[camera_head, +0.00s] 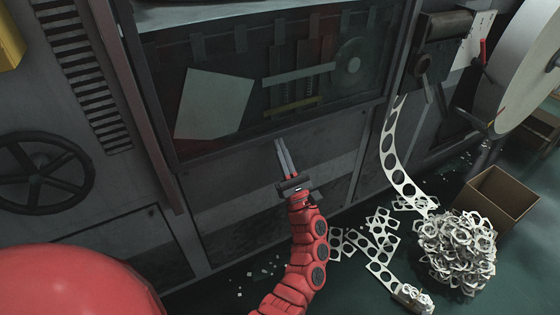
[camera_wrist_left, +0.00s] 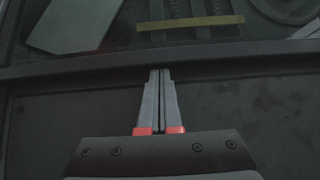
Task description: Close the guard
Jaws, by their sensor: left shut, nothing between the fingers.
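The guard (camera_head: 225,55) is a dark-framed, see-through panel on the front of the machine. Behind it show a pale sheet, a light bar and a round part. My left gripper (camera_head: 280,144) is shut and empty, its fingertips at or just below the guard's lower frame bar. In the left wrist view the gripper (camera_wrist_left: 160,72) points up at the guard's lower bar (camera_wrist_left: 90,68); I cannot tell whether it touches. The guard's window fills the top of that view. My right gripper is not in view.
A handwheel (camera_head: 42,172) sits at the left. At the right are a hanging punched strip (camera_head: 392,150), a heap of white scrap (camera_head: 458,250), a cardboard box (camera_head: 500,195) and a large white roll (camera_head: 525,65). Scrap pieces lie on the green floor.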

